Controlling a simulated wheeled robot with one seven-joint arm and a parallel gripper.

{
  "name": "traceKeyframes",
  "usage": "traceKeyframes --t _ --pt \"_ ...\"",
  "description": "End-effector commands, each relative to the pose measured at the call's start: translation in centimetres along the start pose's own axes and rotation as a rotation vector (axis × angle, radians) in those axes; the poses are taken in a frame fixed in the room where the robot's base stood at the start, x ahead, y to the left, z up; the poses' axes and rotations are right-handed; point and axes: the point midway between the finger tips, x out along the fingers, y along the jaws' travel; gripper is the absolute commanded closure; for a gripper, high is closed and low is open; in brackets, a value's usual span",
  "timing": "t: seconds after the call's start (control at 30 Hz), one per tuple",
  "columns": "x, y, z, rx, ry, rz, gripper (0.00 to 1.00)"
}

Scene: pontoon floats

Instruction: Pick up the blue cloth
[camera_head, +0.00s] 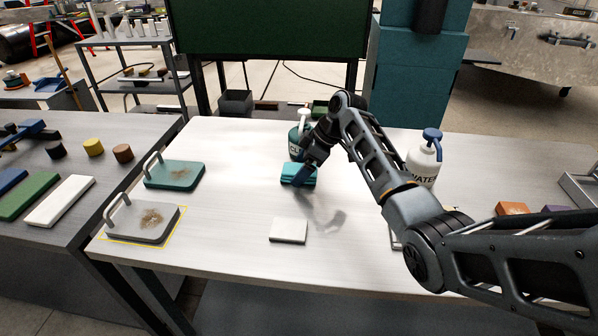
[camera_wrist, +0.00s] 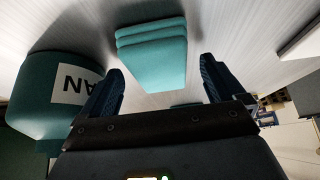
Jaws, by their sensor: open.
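The blue cloth (camera_head: 291,169) is a folded teal-blue stack on the white table (camera_head: 235,200), just in front of a green bottle. My gripper (camera_head: 302,176) is right over it, and its finger hides part of the cloth. In the wrist view the folded layers of the cloth (camera_wrist: 150,42) show between and beyond the fingertips. There my gripper (camera_wrist: 162,76) is open, with a finger on either side of the cloth's near end and a visible gap on both sides. I cannot tell how high the fingertips are above the table.
The green bottle (camera_wrist: 45,85) stands close beside my left finger. A white folded cloth (camera_head: 288,231) lies nearer the front. A teal handled board (camera_head: 172,176) and a grey one (camera_head: 140,222), both stained, lie left. A WATER bottle (camera_head: 423,165) stands right, behind my arm.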

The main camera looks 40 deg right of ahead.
Motion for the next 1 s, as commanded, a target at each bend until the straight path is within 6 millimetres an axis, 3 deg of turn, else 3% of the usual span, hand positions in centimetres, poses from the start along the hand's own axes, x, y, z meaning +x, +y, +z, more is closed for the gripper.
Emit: traceKeyframes --t 0.97,1.0 --pt "0.44 -0.03 0.26 0.0 0.0 -0.001 0.04" --pt "0.44 -0.03 0.26 0.0 0.0 -0.001 0.08"
